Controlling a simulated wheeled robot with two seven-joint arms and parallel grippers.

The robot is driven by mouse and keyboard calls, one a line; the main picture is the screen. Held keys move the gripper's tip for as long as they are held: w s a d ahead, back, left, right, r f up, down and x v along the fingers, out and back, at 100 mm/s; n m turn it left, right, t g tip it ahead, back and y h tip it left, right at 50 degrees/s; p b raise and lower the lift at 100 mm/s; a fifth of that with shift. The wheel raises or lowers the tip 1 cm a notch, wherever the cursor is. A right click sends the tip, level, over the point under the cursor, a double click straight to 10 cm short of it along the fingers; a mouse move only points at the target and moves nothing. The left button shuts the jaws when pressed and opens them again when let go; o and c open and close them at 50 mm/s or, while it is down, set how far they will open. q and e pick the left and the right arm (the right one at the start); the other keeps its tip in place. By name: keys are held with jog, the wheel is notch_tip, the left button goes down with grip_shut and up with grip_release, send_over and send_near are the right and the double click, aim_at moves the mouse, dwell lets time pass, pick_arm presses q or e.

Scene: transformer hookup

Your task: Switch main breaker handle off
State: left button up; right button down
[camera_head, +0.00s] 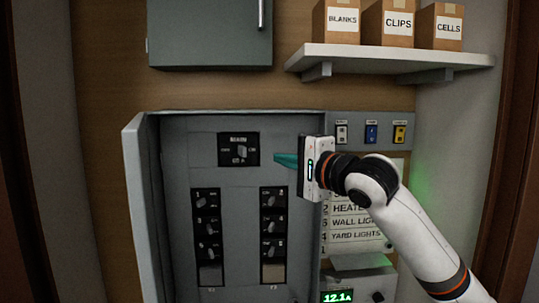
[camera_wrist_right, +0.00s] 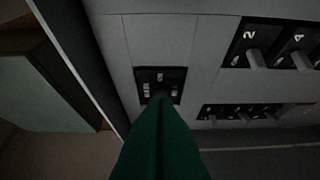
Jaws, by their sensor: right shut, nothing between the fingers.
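The main breaker (camera_head: 238,149) is a black plate with a small grey handle (camera_head: 242,151), high in the middle of the open grey panel. Its lettering is too small to read surely, and I cannot tell which position the handle is in. My right gripper (camera_head: 279,160) is shut and empty, its teal fingers pointing left just to the right of the breaker. In the right wrist view the green fingers (camera_wrist_right: 160,110) reach up to the main breaker (camera_wrist_right: 148,76) and hide part of it. I cannot tell whether they touch the handle. My left gripper is out of view.
Two columns of smaller breakers (camera_head: 207,224) (camera_head: 273,222) sit below. The panel's open door (camera_head: 139,205) stands at the left. A shelf (camera_head: 395,57) with three boxes is above right, and a grey cabinet (camera_head: 210,35) above. Small coloured switches (camera_head: 371,134) are right of the panel.

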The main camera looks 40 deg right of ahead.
aim_at(257, 153)
jog(key=w+p, duration=0.4)
jog(key=w, duration=0.5)
jog(key=shift+w+a+p, duration=0.2)
jog(key=shift+p, duration=0.2)
jog(key=shift+f, duration=0.1)
